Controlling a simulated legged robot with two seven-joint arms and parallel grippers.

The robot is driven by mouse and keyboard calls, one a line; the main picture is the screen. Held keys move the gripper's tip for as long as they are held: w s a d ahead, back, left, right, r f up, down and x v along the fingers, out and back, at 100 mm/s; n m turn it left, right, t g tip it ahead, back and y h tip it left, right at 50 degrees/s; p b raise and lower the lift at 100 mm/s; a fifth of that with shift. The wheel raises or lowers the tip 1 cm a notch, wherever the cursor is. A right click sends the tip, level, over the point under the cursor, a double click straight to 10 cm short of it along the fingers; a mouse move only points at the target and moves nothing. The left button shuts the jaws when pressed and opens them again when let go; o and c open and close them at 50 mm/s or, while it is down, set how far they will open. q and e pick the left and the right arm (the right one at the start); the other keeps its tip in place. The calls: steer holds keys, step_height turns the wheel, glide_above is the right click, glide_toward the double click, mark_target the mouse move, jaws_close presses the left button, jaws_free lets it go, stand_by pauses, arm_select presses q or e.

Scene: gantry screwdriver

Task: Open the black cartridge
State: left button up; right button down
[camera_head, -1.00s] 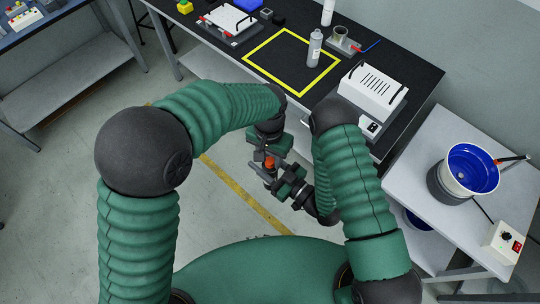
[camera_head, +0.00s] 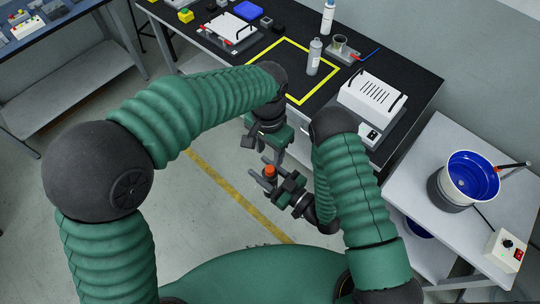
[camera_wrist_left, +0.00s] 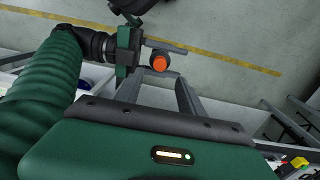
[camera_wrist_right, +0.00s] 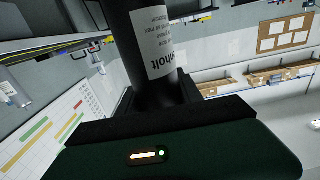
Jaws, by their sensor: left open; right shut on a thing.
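My right gripper (camera_head: 273,178) is shut on the black cartridge (camera_wrist_right: 150,88), which bears a white printed label in the right wrist view. The cartridge's orange cap (camera_head: 270,171) points up between the right fingers; it also shows in the left wrist view (camera_wrist_left: 160,63). The cap appears to be on the cartridge; whether it is loosened I cannot tell. My left gripper (camera_head: 264,151) is open and empty, just beyond the cap in the head view. In the left wrist view its fingers (camera_wrist_left: 160,88) spread to either side below the cap, apart from it.
A black bench (camera_head: 410,110) holds a yellow-outlined square (camera_head: 259,50), a grey bottle (camera_head: 314,57), a white device (camera_head: 370,97) and a cup on a stand (camera_head: 341,45). A blue-lined bucket (camera_head: 472,176) stands on the right table. Floor beneath my grippers is open.

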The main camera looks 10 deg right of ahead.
mark_target(270, 168)
arm_select(q)
step_height(270, 168, down, 8)
steer(key=shift+s+r, duration=0.1)
jaws_close()
steer(key=n, duration=0.5)
stand_by(0.5)
steer(key=shift+r, duration=0.2)
stand_by(0.3)
steer(key=shift+r, duration=0.95)
steer(key=shift+r, duration=2.05)
